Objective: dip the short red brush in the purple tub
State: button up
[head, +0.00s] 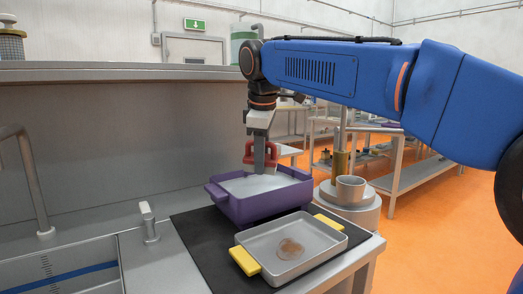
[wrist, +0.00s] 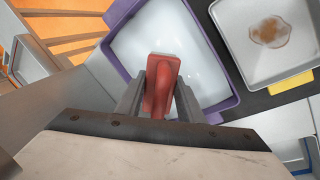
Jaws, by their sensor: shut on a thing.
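The purple tub (head: 282,203) stands at the back of the black mat and holds a whitish fill. It also shows in the wrist view (wrist: 222,82), with its pale inside under my gripper. My gripper (head: 263,168) points down over the tub. It is shut on the short red brush (head: 249,155), whose red body shows between the two fingers in the wrist view (wrist: 160,84). The brush's lower end is hidden behind the fingers and the tub's near wall, so I cannot tell whether it touches the fill.
A grey tray (head: 322,249) with yellow handles and a brown stain lies in front of the tub on the black mat (head: 205,240). A grey cup (head: 350,189) on round plates stands to the right. A sink and tap (head: 148,222) are at left.

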jog(key=shift+f, duration=2.95)
jog(key=shift+r, duration=3.85)
jog(key=shift+r, duration=2)
